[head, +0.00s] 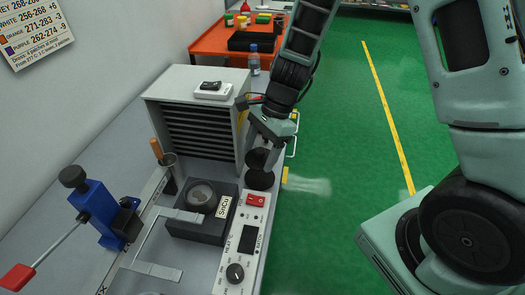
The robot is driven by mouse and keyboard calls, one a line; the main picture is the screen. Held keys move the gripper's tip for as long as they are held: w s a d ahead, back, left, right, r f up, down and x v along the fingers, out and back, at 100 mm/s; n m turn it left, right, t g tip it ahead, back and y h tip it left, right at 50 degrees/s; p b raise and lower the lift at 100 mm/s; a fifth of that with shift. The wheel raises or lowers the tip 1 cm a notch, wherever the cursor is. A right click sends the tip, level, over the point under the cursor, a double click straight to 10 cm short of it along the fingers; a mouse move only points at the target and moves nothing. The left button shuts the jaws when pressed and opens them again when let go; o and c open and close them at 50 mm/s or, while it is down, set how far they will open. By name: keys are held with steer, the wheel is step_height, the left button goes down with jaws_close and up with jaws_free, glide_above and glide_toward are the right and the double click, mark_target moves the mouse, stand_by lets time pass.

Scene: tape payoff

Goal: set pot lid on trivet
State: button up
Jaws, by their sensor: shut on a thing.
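I cannot tell whether the lid touches the trivet. The pot (200,195), set in a dark block labelled SnCu, is uncovered and shows a grey round surface.
Green floor lies right.

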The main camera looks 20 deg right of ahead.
mark_target(255, 179)
steer(key=shift+w+f, duration=0.2)
step_height(255, 179, down, 6)
steer(key=b, duration=0.5)
steer(key=shift+r+b, duration=0.1)
steer(key=shift+b, duration=0.25)
steer(key=shift+f, duration=0.35)
stand_by(0.7)
steer(key=o, duration=1.1)
steer(key=shift+c, duration=0.2)
steer(key=shift+o, duration=0.7)
steer(key=shift+r, duration=0.15)
